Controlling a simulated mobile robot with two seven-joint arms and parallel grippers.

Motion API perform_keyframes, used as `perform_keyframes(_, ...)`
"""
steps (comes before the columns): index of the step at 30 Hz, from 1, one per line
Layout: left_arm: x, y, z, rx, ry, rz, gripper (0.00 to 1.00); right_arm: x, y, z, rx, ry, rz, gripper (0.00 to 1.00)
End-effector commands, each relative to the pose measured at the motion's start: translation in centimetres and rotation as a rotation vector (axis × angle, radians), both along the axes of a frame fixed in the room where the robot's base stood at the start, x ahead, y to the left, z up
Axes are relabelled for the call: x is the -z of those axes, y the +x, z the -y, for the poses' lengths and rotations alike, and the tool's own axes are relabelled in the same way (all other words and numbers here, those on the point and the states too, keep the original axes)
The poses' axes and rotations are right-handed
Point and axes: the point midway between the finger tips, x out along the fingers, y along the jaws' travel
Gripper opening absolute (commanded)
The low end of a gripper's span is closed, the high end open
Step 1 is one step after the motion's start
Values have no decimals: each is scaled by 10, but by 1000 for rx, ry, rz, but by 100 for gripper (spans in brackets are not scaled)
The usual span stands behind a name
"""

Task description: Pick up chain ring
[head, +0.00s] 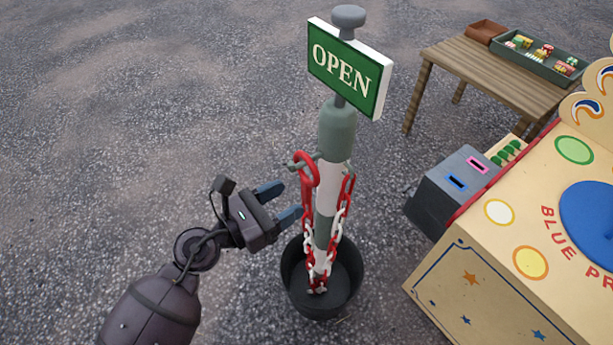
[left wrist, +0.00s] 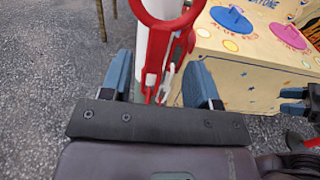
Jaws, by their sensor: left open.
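The red chain ring (head: 306,174) hangs on a hook at the left side of the striped post (head: 328,190), at the end of a red and white chain (head: 343,207). My left gripper (head: 281,202) is open and empty, just left of the ring, with its fingers pointing at the post. In the left wrist view the ring (left wrist: 154,50) stands ahead, between the open fingers, which appear clear of it. My right gripper (left wrist: 293,100) shows at the right edge of the left wrist view, small, with its fingers apart and nothing visible between them.
The post stands in a black bucket (head: 292,282) and bears a green OPEN sign (head: 345,72). A painted yellow game booth (head: 470,285) with a grey box (head: 440,205) stands to the right. A wooden table (head: 470,62) with trays is behind. The ground at left is clear.

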Motion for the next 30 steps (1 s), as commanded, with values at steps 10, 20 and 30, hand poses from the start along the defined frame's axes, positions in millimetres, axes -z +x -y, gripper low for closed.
perform_keyframes(10, 3, 21, 26, 0, -4, -3, 55, 8, -4, 0, -5, -6, -15, 45)
perform_keyframes(20, 2, 35, 44, -1, 0, -3, 55, -1, 2, -2, -13, -8, 12, 45)
perform_keyframes(30, 1, 35, 44, -1, 0, -2, 28, 1, 1, -2, -12, -8, 6, 45)
